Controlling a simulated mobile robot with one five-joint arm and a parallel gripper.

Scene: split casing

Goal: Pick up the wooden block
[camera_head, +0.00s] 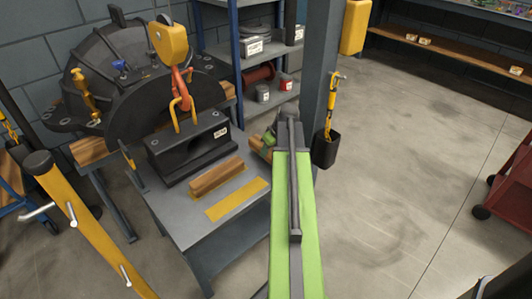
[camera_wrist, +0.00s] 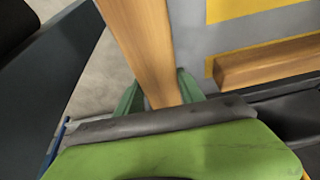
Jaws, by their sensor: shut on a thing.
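My gripper (camera_wrist: 158,84) is shut on a wooden block (camera_wrist: 145,45), with one green finger on each side of it. The block is a long light-brown bar that runs up out of the top of the wrist view. In the head view only bits of the gripper (camera_head: 264,150) show left of my green arm, which hides most of it and the held block. A second wooden block (camera_head: 216,178) lies on the grey table, and it also shows at right in the wrist view (camera_wrist: 265,62). The gripper is beside the table's right side.
A bare yellow rectangle (camera_head: 237,199) is marked on the table beside the lying block. A black slotted block (camera_head: 187,146) stands behind, under an orange crane hook (camera_head: 180,85). A dark column (camera_head: 318,80) with a black holder (camera_head: 326,149) is near my arm.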

